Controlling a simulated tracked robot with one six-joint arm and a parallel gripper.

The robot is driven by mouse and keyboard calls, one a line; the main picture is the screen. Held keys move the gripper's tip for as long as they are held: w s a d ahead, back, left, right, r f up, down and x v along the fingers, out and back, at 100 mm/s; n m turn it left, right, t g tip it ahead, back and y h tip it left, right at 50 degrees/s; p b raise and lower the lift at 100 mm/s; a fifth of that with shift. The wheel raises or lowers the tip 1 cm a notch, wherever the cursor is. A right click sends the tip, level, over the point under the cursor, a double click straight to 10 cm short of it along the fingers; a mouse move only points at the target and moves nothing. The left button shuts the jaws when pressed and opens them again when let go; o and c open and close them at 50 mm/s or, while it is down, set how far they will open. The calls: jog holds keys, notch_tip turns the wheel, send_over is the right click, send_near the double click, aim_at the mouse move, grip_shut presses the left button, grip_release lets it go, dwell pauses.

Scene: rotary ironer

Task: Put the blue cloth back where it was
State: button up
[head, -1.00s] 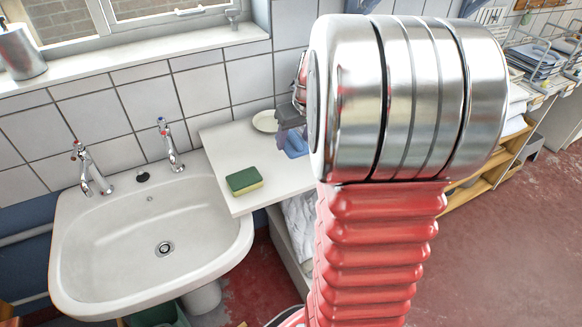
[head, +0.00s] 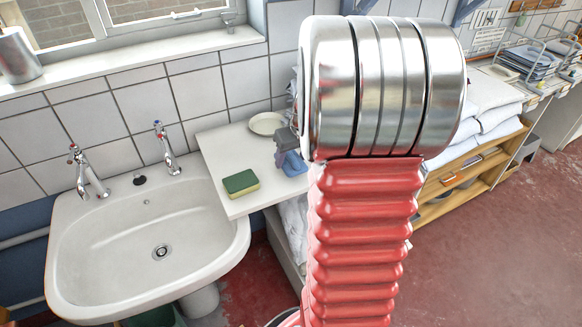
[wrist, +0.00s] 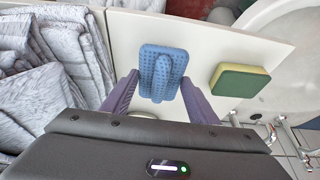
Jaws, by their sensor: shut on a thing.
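The blue cloth (head: 293,164) is at the right part of the white counter, under my gripper (head: 287,153). In the wrist view the blue cloth (wrist: 163,73) is dimpled, with a raised fold down its middle. The purple fingers of my gripper (wrist: 160,97) stand on either side of it, and the gripper is shut on it. I cannot tell whether its underside touches the counter. My arm hides part of the counter to the right in the head view.
A green and yellow sponge (head: 241,183) lies on the white counter (head: 232,148) near the sink (head: 150,245). A pale plate (head: 267,123) sits behind the cloth by the wall. Folded grey linen (wrist: 45,60) is left in the wrist view. Counter between cloth and sponge is bare.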

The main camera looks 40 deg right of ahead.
aim_at(292, 166)
jog(key=shift+f, duration=1.85)
jog(key=shift+f, duration=0.1)
jog(key=o, duration=0.9)
jog(key=shift+o, duration=0.2)
jog(key=v, duration=1.2)
jog(key=shift+a, duration=0.1)
